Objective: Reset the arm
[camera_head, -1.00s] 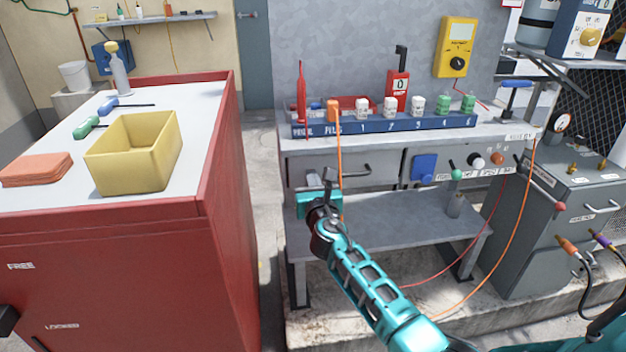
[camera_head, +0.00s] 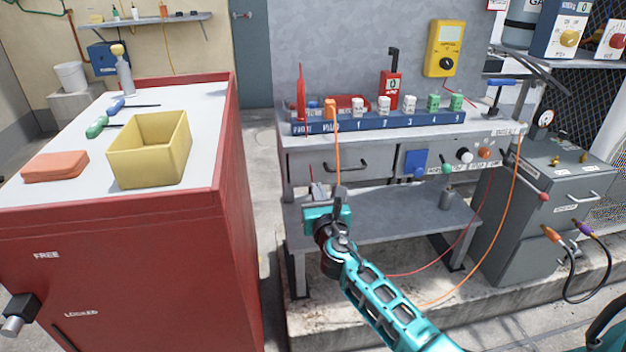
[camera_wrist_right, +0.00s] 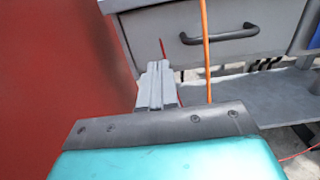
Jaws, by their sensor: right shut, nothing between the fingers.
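My right arm is teal and reaches up from the bottom of the head view. Its gripper (camera_head: 318,192) is in front of the grey workbench, below the drawer, at its left end. The gripper's grey fingers (camera_wrist_right: 157,85) also show in the right wrist view, closed together with nothing between them. They point toward the bench's drawer front (camera_wrist_right: 220,35). An orange cable (camera_wrist_right: 206,50) hangs close to the right of the fingers in that view; I cannot tell whether it touches the gripper. My left gripper does not show.
A red cabinet (camera_head: 150,245) stands at left, with a yellow bin (camera_head: 148,165) and orange cloths (camera_head: 55,167) on top. The workbench (camera_head: 300,150) carries a blue rack (camera_head: 380,123) and a yellow meter (camera_head: 444,48) hangs behind it. A grey unit (camera_head: 520,220) stands at right.

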